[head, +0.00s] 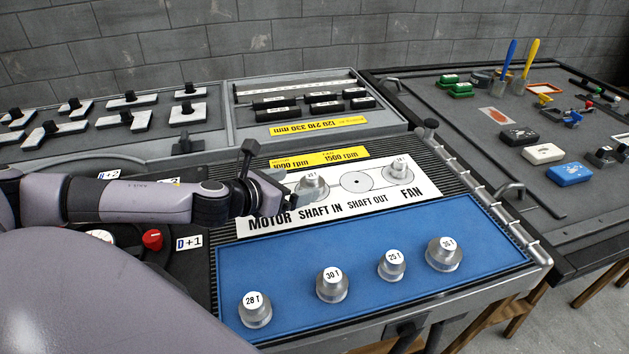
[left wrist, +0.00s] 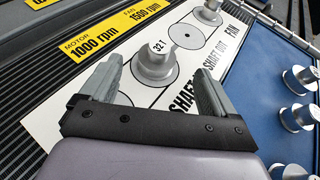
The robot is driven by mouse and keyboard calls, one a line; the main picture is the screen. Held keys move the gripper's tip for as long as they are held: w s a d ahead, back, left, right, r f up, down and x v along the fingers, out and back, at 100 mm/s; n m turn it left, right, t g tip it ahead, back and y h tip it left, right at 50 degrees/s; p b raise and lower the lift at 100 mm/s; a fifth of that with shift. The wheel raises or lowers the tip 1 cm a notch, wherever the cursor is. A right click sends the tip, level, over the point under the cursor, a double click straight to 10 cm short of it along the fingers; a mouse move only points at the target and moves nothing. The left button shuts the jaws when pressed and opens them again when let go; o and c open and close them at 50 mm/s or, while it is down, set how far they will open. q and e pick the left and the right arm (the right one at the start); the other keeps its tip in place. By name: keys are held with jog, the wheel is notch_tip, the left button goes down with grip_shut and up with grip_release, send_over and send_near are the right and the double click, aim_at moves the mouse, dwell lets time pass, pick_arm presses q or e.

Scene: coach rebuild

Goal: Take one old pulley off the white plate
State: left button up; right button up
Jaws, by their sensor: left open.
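The white plate (head: 345,201) lies on the ribbed dark bench top, printed MOTOR, SHAFT IN, SHAFT OUT and FAN. One grey pulley (head: 312,188) stands on its left part and reads 32 T in the left wrist view (left wrist: 156,66). A second pulley (head: 398,172) stands at the FAN end. Between them is a bare printed circle (head: 357,181). My left gripper (head: 283,192) is at the plate's left end, beside the 32 T pulley. In the left wrist view its open fingers (left wrist: 155,78) point towards that pulley, which shows between and beyond the tips. My right gripper is not in view.
A blue mat (head: 300,262) in front of the plate holds several pulleys, such as 28 T (head: 255,310) and 30 T (head: 332,285), with bare room behind them. Yellow labels (head: 330,156) lie behind the plate. A side bench (head: 470,130) at right carries small tools and boxes.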

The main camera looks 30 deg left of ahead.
aim_at(307, 181)
pick_arm(q)
jog(key=shift+x, duration=2.8)
jog(key=shift+a+f, duration=0.1)
jog(key=c, duration=1.2)
